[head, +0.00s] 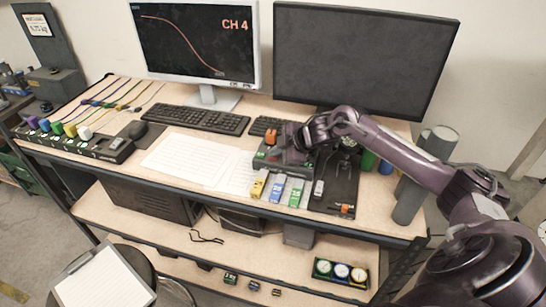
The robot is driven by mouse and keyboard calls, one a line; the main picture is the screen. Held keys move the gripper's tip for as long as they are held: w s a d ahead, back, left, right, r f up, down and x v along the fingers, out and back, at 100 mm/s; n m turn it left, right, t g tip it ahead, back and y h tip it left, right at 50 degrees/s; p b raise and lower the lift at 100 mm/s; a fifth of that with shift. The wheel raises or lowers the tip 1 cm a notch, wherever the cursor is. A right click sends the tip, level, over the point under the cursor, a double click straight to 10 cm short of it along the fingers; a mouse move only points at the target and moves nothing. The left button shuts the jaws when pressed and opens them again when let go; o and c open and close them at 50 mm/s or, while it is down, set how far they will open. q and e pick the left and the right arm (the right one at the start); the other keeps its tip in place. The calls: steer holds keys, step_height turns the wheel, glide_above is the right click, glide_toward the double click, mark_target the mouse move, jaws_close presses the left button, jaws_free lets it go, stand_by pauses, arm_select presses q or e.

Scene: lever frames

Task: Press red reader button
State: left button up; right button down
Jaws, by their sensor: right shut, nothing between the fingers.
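A dark reader-like box (264,163) stands on the workbench right of the paper sheets. A red-orange part (270,137) shows at its upper left; it is too small to tell for sure that it is the red button. My right gripper (291,150) is shut and empty, reaching in from the right over the box, close beside the red-orange part. I cannot tell whether it touches anything. The gripper and wrist hide part of the box. My left gripper is not in view.
Yellow, blue and green labelled blocks (277,188) stand in front of the box. A black panel (343,185) lies right of it. Two monitors (365,58) and a keyboard (200,119) are behind. Grey cylinders (410,200) stand at the right edge. Paper sheets (188,158) cover the middle.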

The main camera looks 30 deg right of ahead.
mark_target(276, 159)
steer(key=shift+r+p, duration=0.75)
steer(key=shift+p, duration=0.05)
step_height(276, 159, up, 5)
steer(key=p, duration=0.4)
stand_by(0.7)
